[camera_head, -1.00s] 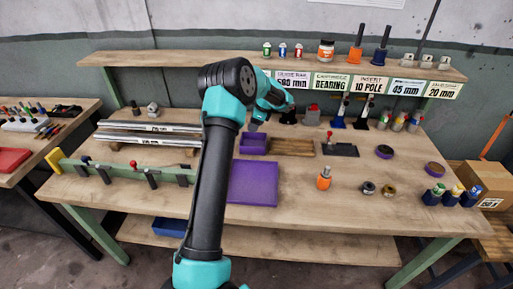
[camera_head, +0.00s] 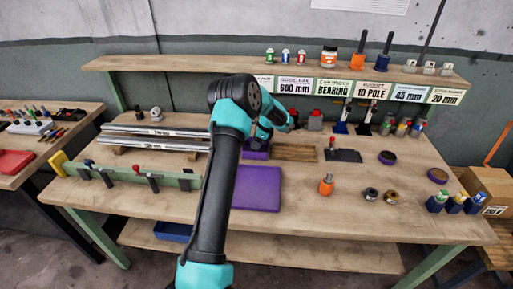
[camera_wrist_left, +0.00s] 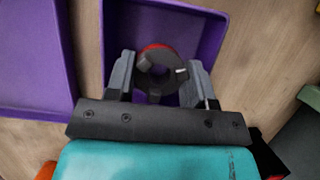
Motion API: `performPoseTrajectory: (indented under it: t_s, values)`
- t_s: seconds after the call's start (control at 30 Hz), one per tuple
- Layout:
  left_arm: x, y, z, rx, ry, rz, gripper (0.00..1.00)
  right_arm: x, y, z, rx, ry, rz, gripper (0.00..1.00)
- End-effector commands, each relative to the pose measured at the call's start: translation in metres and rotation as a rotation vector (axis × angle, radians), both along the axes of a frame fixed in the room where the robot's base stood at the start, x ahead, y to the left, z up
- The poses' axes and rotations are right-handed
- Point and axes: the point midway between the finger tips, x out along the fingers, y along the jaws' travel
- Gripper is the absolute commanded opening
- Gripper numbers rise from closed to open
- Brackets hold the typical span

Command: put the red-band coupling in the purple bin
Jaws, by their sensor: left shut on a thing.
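My left gripper (camera_head: 258,136) is at the small purple bin (camera_head: 256,154) in the middle of the bench. In the left wrist view the left gripper (camera_wrist_left: 159,72) is shut on a dark ring-shaped coupling (camera_wrist_left: 148,86) with a red band along its far edge. The coupling is held over the inside of the purple bin (camera_wrist_left: 190,22), whose raised walls show around it. I cannot tell the height above its floor. In the head view the coupling is hidden by the arm. My right gripper is not in view.
A larger purple tray (camera_head: 258,190) lies just in front of the bin. A brown wooden tray (camera_head: 294,153) and a dark block (camera_head: 343,156) stand to the right. Metal rails (camera_head: 155,138) lie to the left. An orange part (camera_head: 326,185) stands on the right half.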

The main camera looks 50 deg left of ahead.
Motion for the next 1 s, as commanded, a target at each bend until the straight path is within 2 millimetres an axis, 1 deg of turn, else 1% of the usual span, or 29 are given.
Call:
performPoseTrajectory:
  t_s: [0.1,0.2,0.63,0.67,0.9,0.93,1.0]
  values:
    - [-0.001,0.000,-0.017,0.000,0.003,0.001,0.17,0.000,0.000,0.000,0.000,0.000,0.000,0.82]
    - [0.000,0.000,-0.027,-0.001,0.001,0.000,0.17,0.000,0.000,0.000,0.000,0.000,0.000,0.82]
    - [0.000,0.000,-0.033,0.000,0.001,0.000,0.17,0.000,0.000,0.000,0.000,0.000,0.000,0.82]
    - [0.000,0.000,-0.033,-0.001,0.001,0.000,0.50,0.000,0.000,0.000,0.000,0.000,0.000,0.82]
    - [0.000,0.000,-0.033,-0.001,0.001,0.000,0.73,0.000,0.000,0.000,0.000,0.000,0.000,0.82]
    - [0.000,0.000,-0.033,-0.001,0.001,0.000,0.74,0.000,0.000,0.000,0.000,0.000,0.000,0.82]
    - [0.000,0.000,-0.033,-0.001,0.001,0.000,0.74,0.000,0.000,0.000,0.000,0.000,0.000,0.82]
